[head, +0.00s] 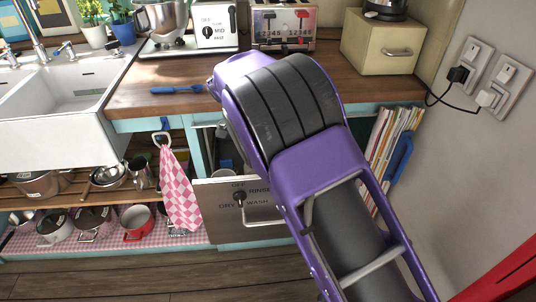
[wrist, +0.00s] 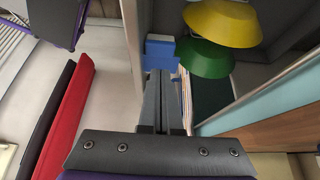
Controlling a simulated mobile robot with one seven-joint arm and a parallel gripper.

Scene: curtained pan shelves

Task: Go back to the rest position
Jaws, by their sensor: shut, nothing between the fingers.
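My gripper (wrist: 159,76) shows in the wrist view with its two dark fingers together and nothing held between them. Its fingertips point toward a blue object (wrist: 160,48); I cannot tell whether they touch it. In the head view my purple and black arm reaches forward over the wooden counter's front edge, and the gripper itself is hidden behind the arm.
The wooden counter (head: 150,80) holds a blue utensil (head: 177,90), a toaster (head: 283,22) and a cream box (head: 382,42). A dishwasher door (head: 225,222) stands partly open below. Magazines (head: 384,140) stand right of my arm, near the wall. The floor (head: 110,280) at front left is clear.

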